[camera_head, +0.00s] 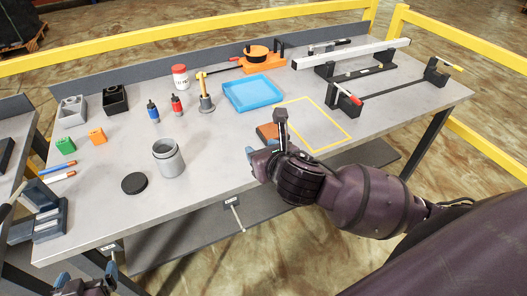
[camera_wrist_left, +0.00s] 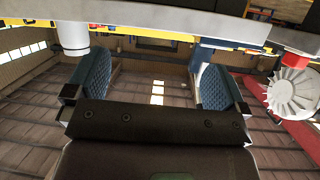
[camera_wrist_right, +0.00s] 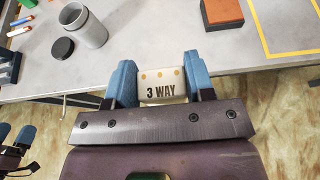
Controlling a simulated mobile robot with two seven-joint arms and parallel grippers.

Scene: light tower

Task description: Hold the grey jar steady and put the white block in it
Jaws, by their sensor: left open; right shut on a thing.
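The grey jar (camera_head: 170,163) stands upright and open near the table's front edge, left of centre. It also shows at the top left of the right wrist view (camera_wrist_right: 91,31). My right gripper (camera_wrist_right: 161,85) is shut on the white block (camera_wrist_right: 162,91), which carries the words "3 WAY" and orange dots. In the head view my right gripper (camera_head: 262,160) is right of the jar, over the front edge; the block is mostly hidden there. My left gripper (camera_head: 62,281) is low at the bottom left, off the table. In the left wrist view (camera_wrist_left: 148,85) its fingers are apart and empty.
A round black lid (camera_head: 134,183) lies left of the jar. Green (camera_head: 65,146) and orange (camera_head: 97,136) blocks, small bottles (camera_head: 153,112), a blue tray (camera_head: 254,94) and an orange-brown block (camera_head: 267,132) lie around. The surface between jar and tray is mostly clear.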

